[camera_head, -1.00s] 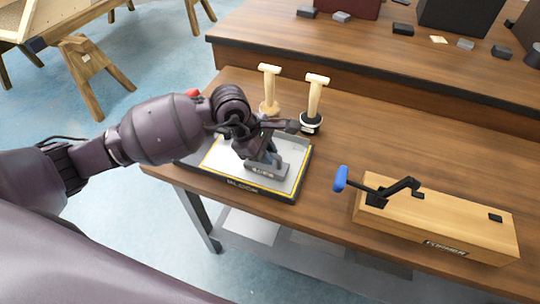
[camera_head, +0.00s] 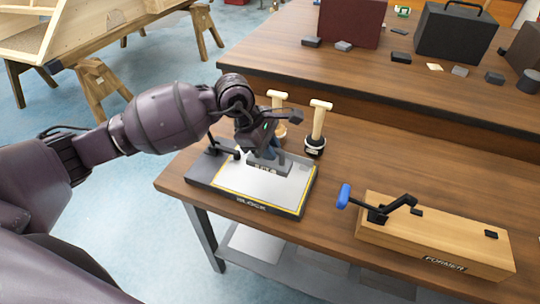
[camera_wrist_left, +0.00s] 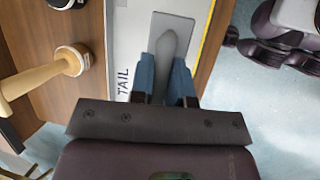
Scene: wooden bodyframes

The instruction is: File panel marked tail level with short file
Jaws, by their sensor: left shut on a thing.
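The panel (camera_head: 255,185) is a pale sheet with a yellow edge, lying on a dark base marked BLOCK (camera_head: 250,205). In the left wrist view the word TAIL shows on the panel (camera_wrist_left: 123,80). My left gripper (camera_head: 270,153) is over the panel's far part, shut on the grey handle of a short file (camera_head: 262,168). In the left wrist view the file's flat grey plate (camera_wrist_left: 185,22) extends ahead of the blue fingertips (camera_wrist_left: 167,78). I cannot tell whether the file touches the panel. My right gripper is not in view.
Two wooden-handled tools (camera_head: 318,125) (camera_head: 277,112) stand just beyond the panel. A dark clamp (camera_head: 222,147) is at the base's left. A wooden block marked FORMER (camera_head: 435,235) with a blue-handled clamp lies to the right. Bare tabletop lies between.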

